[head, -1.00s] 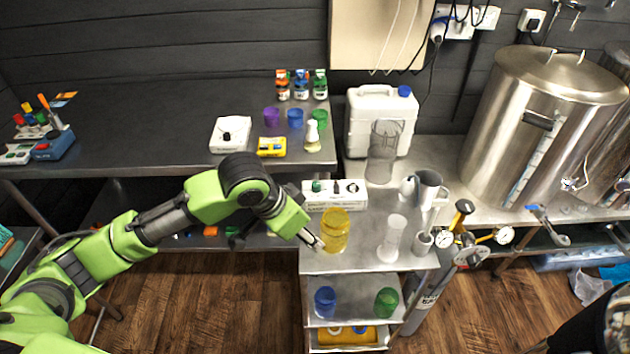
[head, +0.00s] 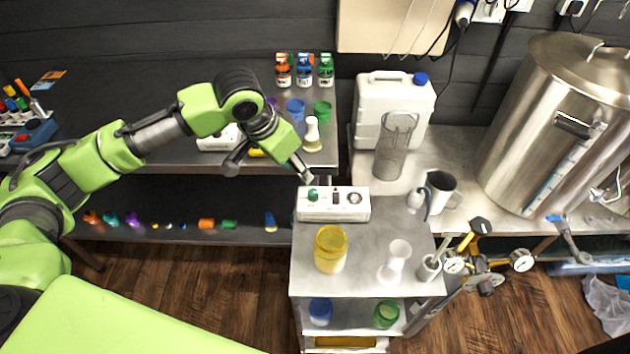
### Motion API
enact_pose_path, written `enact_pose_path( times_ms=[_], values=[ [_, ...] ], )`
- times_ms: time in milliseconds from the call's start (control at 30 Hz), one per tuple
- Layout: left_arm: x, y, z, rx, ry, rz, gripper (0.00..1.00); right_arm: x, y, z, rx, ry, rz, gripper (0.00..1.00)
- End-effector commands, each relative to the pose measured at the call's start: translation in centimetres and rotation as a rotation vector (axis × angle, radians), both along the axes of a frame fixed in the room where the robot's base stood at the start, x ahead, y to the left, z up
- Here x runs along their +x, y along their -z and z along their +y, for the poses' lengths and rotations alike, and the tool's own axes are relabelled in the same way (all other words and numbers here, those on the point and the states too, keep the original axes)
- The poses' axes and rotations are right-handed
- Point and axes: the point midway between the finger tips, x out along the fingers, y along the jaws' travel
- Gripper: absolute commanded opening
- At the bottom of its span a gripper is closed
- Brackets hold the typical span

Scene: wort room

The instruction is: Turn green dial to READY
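The green dial (head: 312,194) is on the top of a white control box (head: 334,212) at the back of the small steel cart. A black part (head: 335,197) and a silver knob (head: 354,198) sit to its right on the same box. The dial's markings are too small to read. My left gripper (head: 307,174) is just above and behind the green dial, apart from it, pointing down. Its fingers look close together, but whether they are shut is not clear. My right gripper is not in view.
A yellow beaker (head: 330,250) and a clear flask (head: 396,260) stand on the cart (head: 362,270) in front of the box.

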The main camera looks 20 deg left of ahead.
Motion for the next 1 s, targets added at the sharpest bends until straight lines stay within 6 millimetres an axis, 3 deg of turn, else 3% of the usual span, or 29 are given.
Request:
enact_pose_path(
  times_ms=[600, 800, 1000],
  values=[
    [3.7, 10.6, -2.2, 0.0, 0.001, 0.002, 0.36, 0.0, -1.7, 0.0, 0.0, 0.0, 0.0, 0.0],
    [4.2, 12.0, -2.5, 0.001, 0.003, -0.001, 0.36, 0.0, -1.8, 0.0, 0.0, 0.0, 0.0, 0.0],
    [4.3, 12.2, -2.5, 0.002, 0.002, -0.001, 0.36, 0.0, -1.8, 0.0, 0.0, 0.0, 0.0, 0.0]
  ],
)
